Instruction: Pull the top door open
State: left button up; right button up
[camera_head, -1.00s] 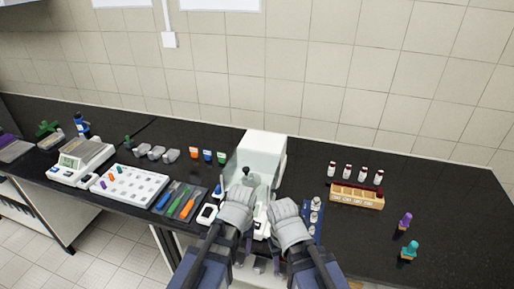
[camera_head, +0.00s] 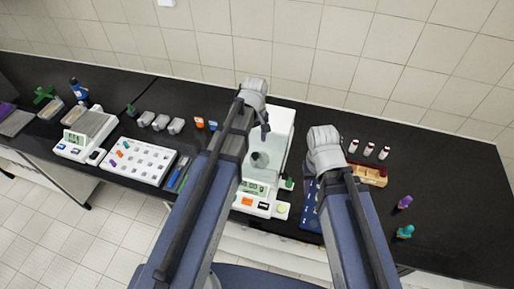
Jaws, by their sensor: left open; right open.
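The white balance (camera_head: 254,203) with a clear, box-like chamber stands on the black bench at the middle. The chamber's top (camera_head: 283,113) shows as a pale panel behind my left wrist, and I cannot tell whether its door is shut or ajar. A dark, round-topped object (camera_head: 257,160) shows inside the chamber. My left gripper (camera_head: 265,131) is open, pointing down at the chamber top, partly hidden by its own wrist; contact is unclear. My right gripper (camera_head: 309,163) is open, just right of the chamber, mostly hidden by its wrist.
A blue rack (camera_head: 309,208) lies beside the balance. A white tray (camera_head: 138,161) and another instrument (camera_head: 86,136) stand left.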

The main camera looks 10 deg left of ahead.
aim_at(255, 154)
pick_arm(q)
jog(key=shift+f+b, duration=3.8)
jog(key=shift+f, duration=0.1)
jog(key=shift+r, duration=0.1)
grip_shut()
